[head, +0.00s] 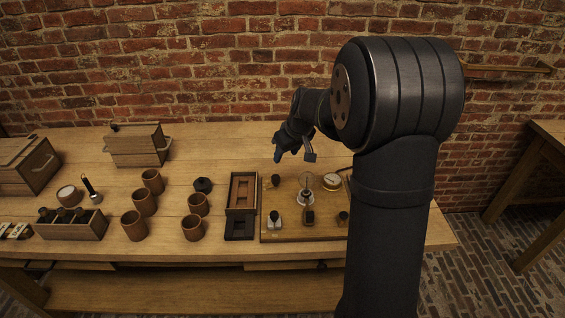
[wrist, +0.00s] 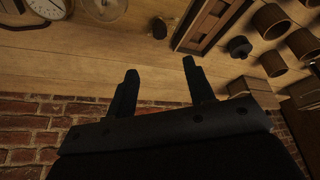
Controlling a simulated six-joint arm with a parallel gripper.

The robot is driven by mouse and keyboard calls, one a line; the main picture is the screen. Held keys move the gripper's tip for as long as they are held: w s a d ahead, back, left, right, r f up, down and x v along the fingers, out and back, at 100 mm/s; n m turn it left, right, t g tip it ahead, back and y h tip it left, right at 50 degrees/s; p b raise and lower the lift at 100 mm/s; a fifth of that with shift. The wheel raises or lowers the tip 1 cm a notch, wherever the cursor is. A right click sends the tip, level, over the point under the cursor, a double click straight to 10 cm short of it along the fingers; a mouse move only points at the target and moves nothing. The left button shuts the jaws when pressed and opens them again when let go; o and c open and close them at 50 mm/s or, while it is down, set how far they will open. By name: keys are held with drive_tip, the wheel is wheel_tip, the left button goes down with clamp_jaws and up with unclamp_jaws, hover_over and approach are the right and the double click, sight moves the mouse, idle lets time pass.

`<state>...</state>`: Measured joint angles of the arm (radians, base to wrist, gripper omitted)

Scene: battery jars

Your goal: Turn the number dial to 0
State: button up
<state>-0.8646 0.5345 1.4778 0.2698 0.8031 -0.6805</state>
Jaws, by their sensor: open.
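A wooden board (head: 285,233) on the bench carries several fittings. A round white-faced gauge (head: 332,182) is at its back right and shows at the top left of the wrist view (wrist: 47,8). A pale round disc (wrist: 103,8) is cut by the wrist view's top edge. A small dark knob (head: 275,180) is at the board's back left and in the wrist view (wrist: 160,28). I cannot read numbers, so I cannot tell which part is the number dial. My gripper (head: 294,155) is open and empty above the board's back edge; its fingers (wrist: 160,68) touch nothing.
A wooden tray (head: 231,209) lies left of the board. Several brown cups (head: 135,226) and a dark round piece (head: 203,185) stand farther left. A wooden box (head: 137,146) is at the back. The brick wall (head: 200,70) is behind the bench; its back strip is mostly clear.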

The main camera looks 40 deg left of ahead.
sight(276, 177)
drive_tip(key=shift+v, duration=1.55)
drive_tip(key=x, duration=1.7)
drive_tip(key=shift+f, duration=0.25)
drive_tip(key=shift+r, duration=0.1)
drive_tip(key=shift+f, duration=0.25)
drive_tip(key=shift+r+m, duration=0.2)
drive_tip(key=shift+m, duration=0.4)
drive_tip(key=shift+s+m+t+h, duration=0.1)
drive_tip(key=shift+m+t+h, duration=0.3)
drive_tip(key=shift+m+t, duration=0.9)
drive_tip(key=shift+s+a+m+h, duration=0.1)
drive_tip(key=shift+m+h, duration=0.3)
drive_tip(key=shift+m, duration=1.2)
drive_tip(key=shift+s+a+m+h, duration=0.1)
drive_tip(key=shift+m+h, duration=0.3)
drive_tip(key=shift+m, duration=1.2)
drive_tip(key=shift+t, duration=0.3)
